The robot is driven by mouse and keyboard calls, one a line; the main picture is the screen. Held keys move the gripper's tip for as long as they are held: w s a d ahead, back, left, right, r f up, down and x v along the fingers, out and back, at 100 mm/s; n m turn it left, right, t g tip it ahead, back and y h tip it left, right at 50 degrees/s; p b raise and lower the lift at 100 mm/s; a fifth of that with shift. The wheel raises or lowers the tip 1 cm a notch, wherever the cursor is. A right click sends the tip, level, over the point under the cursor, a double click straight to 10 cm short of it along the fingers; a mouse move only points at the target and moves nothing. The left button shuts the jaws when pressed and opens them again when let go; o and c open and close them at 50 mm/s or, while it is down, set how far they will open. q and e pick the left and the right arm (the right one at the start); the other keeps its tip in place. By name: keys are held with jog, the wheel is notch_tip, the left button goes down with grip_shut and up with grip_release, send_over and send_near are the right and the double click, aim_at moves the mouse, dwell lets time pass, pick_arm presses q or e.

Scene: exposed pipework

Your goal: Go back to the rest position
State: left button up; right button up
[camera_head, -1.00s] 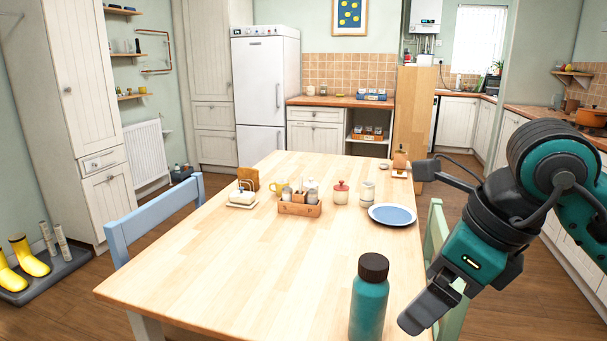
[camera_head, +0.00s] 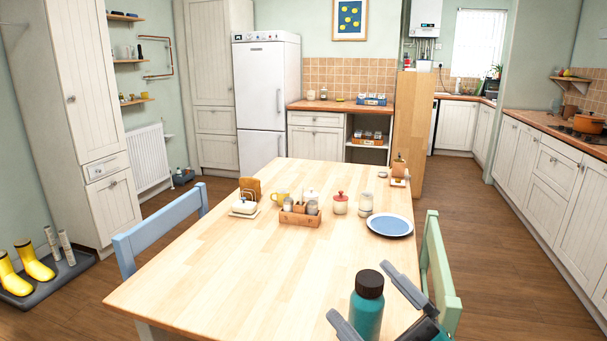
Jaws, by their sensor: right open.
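My right gripper (camera_head: 358,289) is at the bottom right of the head view, low at the near end of the table. Its two fingers are spread apart, one on each side of a teal bottle with a dark brown cap (camera_head: 368,306). The bottle stands upright, its lower part cut off by the frame. I cannot tell whether the fingers touch it. Most of my right arm is out of the picture. My left gripper is not in view.
The wooden table (camera_head: 230,270) is mostly bare at its near half. A wooden caddy (camera_head: 299,217), a blue plate (camera_head: 389,226) and jars stand farther back. A blue chair (camera_head: 165,225) is at the left, a green chair (camera_head: 438,265) at the right.

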jog(key=d+f+m+t+h, duration=0.1)
jog(key=d+f+m+h, duration=0.2)
jog(key=f+m+h, duration=0.25)
jog(key=d+f+m+h, duration=0.3)
jog(key=f+m+h, duration=0.2)
jog(key=f, duration=0.2)
jog(key=s+d+f+m+g+h+p, duration=0.1)
jog(key=s+f+m+g+h, duration=0.1)
jog(key=s+f, duration=0.4)
jog(key=s+d+f+m+g+h+p, duration=0.1)
jog(key=s+f+m+g, duration=0.3)
jog(key=f, duration=0.6)
jog(key=shift+s+d+g+h, duration=0.35)
jog(key=shift+s+d+g, duration=0.15)
jog(key=shift+s, duration=0.4)
jog(key=shift+f, duration=0.1)
